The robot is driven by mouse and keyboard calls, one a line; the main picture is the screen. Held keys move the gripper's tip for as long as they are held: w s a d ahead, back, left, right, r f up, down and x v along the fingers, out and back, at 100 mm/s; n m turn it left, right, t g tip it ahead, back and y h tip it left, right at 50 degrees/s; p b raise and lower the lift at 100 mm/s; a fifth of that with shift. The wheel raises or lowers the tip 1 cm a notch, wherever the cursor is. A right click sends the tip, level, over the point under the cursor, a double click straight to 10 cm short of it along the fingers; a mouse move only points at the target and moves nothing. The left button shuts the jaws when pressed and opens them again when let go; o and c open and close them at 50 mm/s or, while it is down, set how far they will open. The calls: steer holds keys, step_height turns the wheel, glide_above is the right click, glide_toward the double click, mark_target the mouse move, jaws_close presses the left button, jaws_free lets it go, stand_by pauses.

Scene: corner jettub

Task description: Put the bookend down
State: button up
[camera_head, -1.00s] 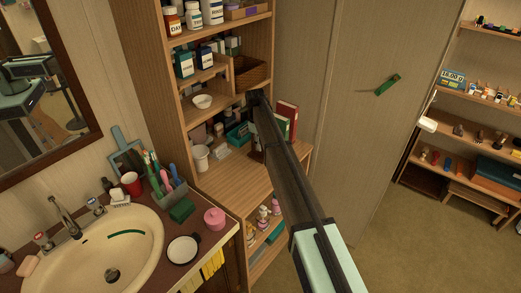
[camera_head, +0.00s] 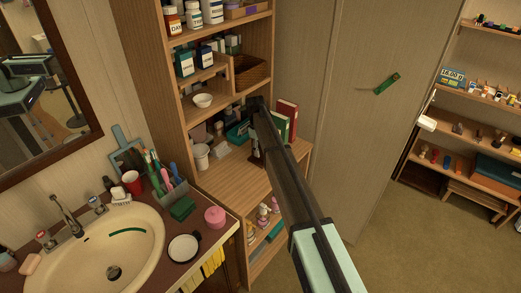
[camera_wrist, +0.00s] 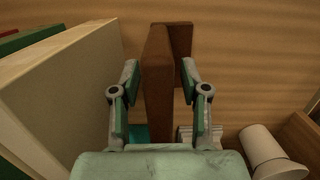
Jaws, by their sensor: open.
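The bookend (camera_wrist: 157,85) is a brown, angled wooden piece standing upright on the wooden shelf top in the wrist view. My gripper (camera_wrist: 159,72) is open, with one finger on each side of the bookend's upright plate. Small gaps show between the fingers and the plate. The bookend's lower part is hidden behind my gripper. In the head view my arm covers most of this spot. Books stand left of the bookend in the wrist view, the nearest showing a pale page block (camera_wrist: 65,95).
The head view shows the red book (camera_head: 288,112) beside the bookend's spot on the shelf top (camera_head: 232,180). A wicker basket (camera_head: 250,72) sits on the shelf above. The shelf top's front is clear.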

steer(key=shift+r, duration=0.15)
steer(key=r+b, duration=0.1)
steer(key=r, duration=0.3)
steer(key=r+b, duration=0.1)
steer(key=r, duration=0.3)
steer(key=a+r+b, duration=0.1)
steer(key=r+b, duration=0.1)
steer(key=r, duration=0.2)
steer(key=shift+w+a, duration=0.1)
steer(key=shift+w, duration=0.3)
steer(key=shift+f, duration=0.1)
